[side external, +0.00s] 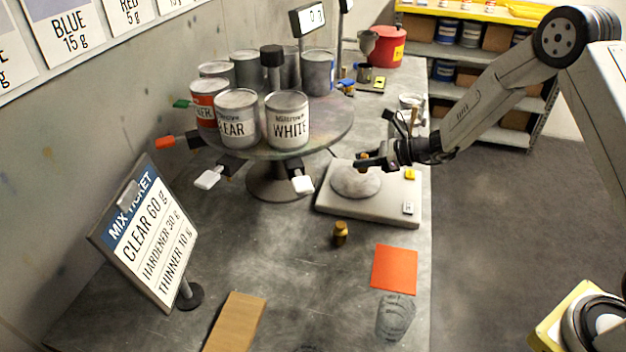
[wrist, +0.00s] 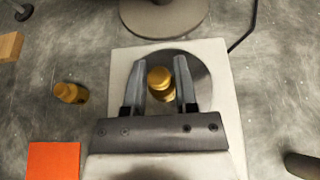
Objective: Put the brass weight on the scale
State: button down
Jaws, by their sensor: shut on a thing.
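My gripper (wrist: 161,80) is shut on a brass weight (wrist: 160,77), which sits between its fingers over the scale's round pan. In the side view my gripper (side external: 366,161) is at the pan (side external: 352,184) of the pale scale (side external: 372,211). The held weight is mostly hidden there, and I cannot tell whether it touches the pan. The raised display (side external: 316,17) appears to read 0 g.
A turntable (side external: 335,125) with several paint cans and protruding coloured handles stands behind and left of the scale. An orange square (side external: 394,268) and a clear cup (side external: 395,317) are at the front. A mix ticket stand (side external: 150,235) is at the left.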

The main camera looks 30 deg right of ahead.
aim_at(361, 170)
jog(key=shift+w+f, duration=0.3)
jog(key=shift+f, duration=1.5)
jog(key=shift+f, duration=0.15)
jog(key=shift+c, duration=2)
grip_release()
jog(key=v, duration=1.2)
jog(key=shift+s, duration=0.1)
